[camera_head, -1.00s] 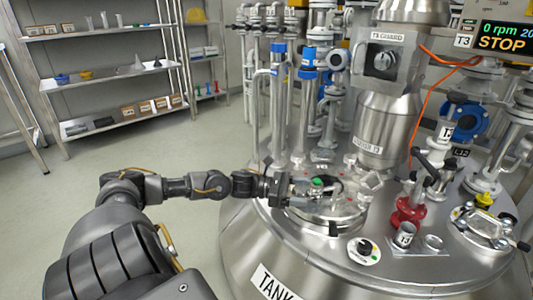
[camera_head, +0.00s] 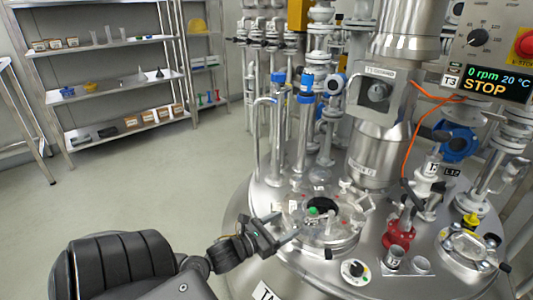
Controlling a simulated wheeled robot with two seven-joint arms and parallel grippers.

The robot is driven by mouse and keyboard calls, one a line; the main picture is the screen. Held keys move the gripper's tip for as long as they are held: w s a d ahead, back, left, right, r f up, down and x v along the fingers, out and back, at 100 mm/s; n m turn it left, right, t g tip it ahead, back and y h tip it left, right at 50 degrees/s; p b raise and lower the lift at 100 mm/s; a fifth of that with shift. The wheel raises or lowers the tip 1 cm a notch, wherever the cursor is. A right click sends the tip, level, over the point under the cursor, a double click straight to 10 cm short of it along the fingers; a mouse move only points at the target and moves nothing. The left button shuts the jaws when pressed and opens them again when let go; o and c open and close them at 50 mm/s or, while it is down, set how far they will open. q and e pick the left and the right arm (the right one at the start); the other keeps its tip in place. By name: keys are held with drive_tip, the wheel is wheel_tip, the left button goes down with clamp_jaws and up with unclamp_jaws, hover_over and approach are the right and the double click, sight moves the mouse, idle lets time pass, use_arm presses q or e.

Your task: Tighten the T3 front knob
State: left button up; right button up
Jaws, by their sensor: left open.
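The steel tank T3 fills the right half of the head view. On its top is a round hatch (camera_head: 331,240) with a clear lid and a dark central opening, and a green-topped knob (camera_head: 313,211) shows over it. A small black knob (camera_head: 328,254) sits at the hatch's front rim. A black dial knob (camera_head: 355,269) on a round white plate lies in front of the hatch. I cannot tell which is the front knob. My left gripper (camera_head: 282,228) is open and empty, at the left edge of the hatch, its fingers pointing right. My right gripper is out of view.
A red-based valve (camera_head: 398,236) and small metal cups (camera_head: 394,257) stand right of the hatch. Vertical pipes (camera_head: 280,130) and the agitator column (camera_head: 377,150) rise behind it. The control panel (camera_head: 490,82) reads 0 rpm, STOP. Open floor lies left; shelves stand behind.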

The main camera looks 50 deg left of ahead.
use_arm(q)
drive_tip(key=s+d+f+n+g+y+p, duration=0.15)
drive_tip(key=s+f+n+g+p, duration=0.3)
drive_tip(key=n, duration=0.45)
drive_tip(key=s+d+f+n+g+y+p, duration=0.1)
drive_tip(key=s+f+n+g+y+p, duration=0.2)
drive_tip(key=f+n, duration=0.5)
drive_tip(key=s+d+f+n+g+h+p, duration=0.2)
drive_tip(key=s+d+n+g+p, duration=0.5)
drive_tip(key=s+d+n, duration=0.4)
drive_tip(key=d+f+n+p, duration=0.1)
drive_tip(key=n, duration=0.5)
drive_tip(key=shift+d, duration=0.1)
